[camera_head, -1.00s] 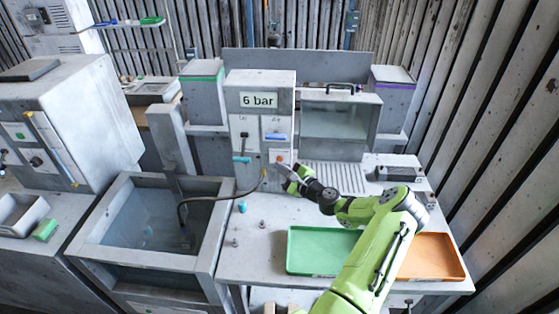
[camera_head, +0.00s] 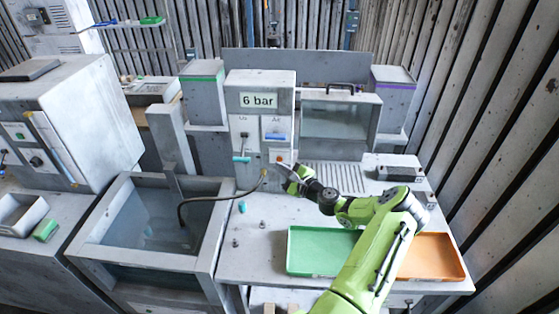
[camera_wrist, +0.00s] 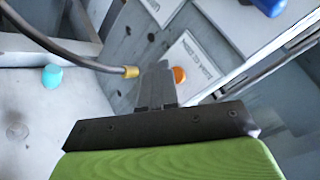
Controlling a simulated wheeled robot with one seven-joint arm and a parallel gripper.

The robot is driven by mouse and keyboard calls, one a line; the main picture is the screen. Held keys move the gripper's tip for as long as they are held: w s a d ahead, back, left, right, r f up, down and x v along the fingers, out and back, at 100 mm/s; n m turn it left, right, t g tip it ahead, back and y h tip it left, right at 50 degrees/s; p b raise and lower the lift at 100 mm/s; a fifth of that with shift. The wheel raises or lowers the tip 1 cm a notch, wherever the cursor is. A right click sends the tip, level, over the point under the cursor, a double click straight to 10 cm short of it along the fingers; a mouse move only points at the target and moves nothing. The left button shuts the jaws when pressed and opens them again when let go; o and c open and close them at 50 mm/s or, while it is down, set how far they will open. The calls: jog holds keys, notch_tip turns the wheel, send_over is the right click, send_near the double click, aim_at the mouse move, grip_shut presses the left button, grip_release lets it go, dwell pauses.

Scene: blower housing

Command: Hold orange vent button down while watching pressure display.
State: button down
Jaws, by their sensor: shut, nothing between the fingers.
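The orange vent button (camera_wrist: 179,75) sits on the front face of the grey control cabinet. In the head view the button (camera_head: 279,158) shows low on that cabinet, just above my gripper. My gripper (camera_wrist: 160,68) is shut and empty, its fingertips just left of the button in the wrist view. In the head view my gripper (camera_head: 280,168) points at the lower cabinet face. I cannot tell whether the fingertips touch the button. The pressure display (camera_head: 258,100) at the cabinet's top reads "6 bar".
A dark hose with a brass end (camera_head: 264,173) runs from the water tank (camera_head: 82,245) to near my gripper. A teal cap (camera_head: 242,207) and small pegs stand on the bench. A green tray (camera_head: 291,262) and an orange tray (camera_head: 462,272) lie in front.

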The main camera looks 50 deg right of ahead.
jog(key=shift+w+d, duration=0.1)
dwell(0.3)
jog(key=shift+w+d, duration=0.2)
jog(key=shift+d, duration=0.05)
jog(key=shift+w+d+b, duration=0.2)
jog(key=shift+d+b, duration=0.1)
jog(key=shift+b, duration=0.05)
dwell(2.3)
dwell(1.0)
jog(key=shift+s+a, duration=0.5)
jog(key=shift+a, duration=0.15)
jog(key=s+a, duration=0.1)
jog(key=a, duration=0.1)
jog(key=s+a+p, duration=0.1)
jog(key=s+a, duration=0.1)
dwell(0.3)
dwell(0.4)
